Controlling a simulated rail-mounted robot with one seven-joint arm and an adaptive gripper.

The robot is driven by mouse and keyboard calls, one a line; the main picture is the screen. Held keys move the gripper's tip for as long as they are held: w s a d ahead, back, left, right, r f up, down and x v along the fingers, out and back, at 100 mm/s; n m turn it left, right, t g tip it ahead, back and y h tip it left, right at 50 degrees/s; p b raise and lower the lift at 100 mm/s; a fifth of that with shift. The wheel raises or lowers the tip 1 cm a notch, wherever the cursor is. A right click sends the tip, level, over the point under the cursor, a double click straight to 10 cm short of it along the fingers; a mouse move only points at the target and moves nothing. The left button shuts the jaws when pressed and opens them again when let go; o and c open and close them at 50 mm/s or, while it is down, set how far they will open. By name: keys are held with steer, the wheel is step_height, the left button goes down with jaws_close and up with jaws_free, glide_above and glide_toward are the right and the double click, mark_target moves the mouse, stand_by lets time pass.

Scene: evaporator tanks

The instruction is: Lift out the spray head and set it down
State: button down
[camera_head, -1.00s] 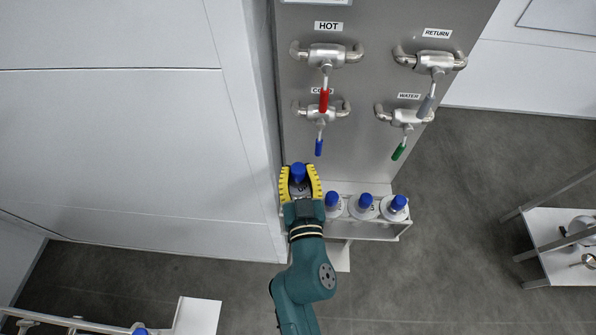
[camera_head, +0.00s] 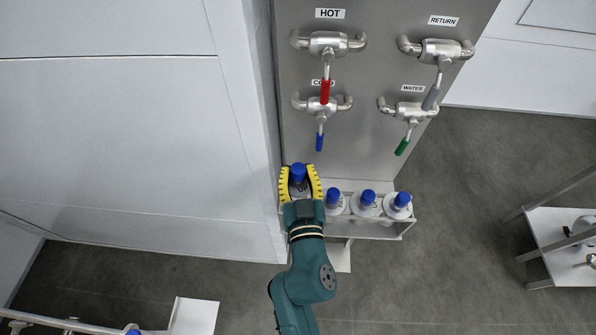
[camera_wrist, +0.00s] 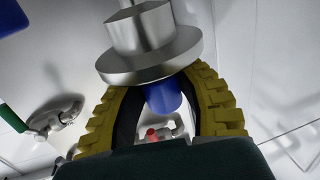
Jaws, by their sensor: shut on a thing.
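My gripper (camera_head: 300,172) has its yellow fingers shut on the spray head (camera_head: 298,172), a blue-capped piece, at the left end of the rack (camera_head: 388,237) below the valve panel. In the wrist view the blue cap of the spray head (camera_wrist: 163,97) is between the yellow fingers (camera_wrist: 165,105), against a wide metal disc and a narrower metal cylinder. I cannot tell whether its lower end is still in the rack. Three similar blue-capped pieces stand to its right: one beside my gripper (camera_head: 334,203), a middle one (camera_head: 367,203) and one at the right end (camera_head: 401,205).
The grey panel (camera_head: 370,150) above carries valves with red (camera_head: 325,92), blue (camera_head: 319,142), grey (camera_head: 430,100) and green (camera_head: 402,147) handles. A white wall (camera_head: 130,150) stands close on the left. A shelf (camera_head: 560,270) with metal parts is at right. Open floor (camera_head: 455,240) lies between.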

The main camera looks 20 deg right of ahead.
steer(key=shift+f+b, duration=4.15)
steer(key=shift+b, duration=0.6)
steer(key=shift+f+b, duration=0.35)
steer(key=shift+b, duration=0.05)
steer(key=shift+f+b, duration=0.5)
steer(key=shift+b, duration=0.05)
steer(key=c, duration=0.7)
jaws_free()
steer(key=shift+f, duration=0.2)
steer(key=v, duration=1.2)
steer(key=shift+r, duration=0.25)
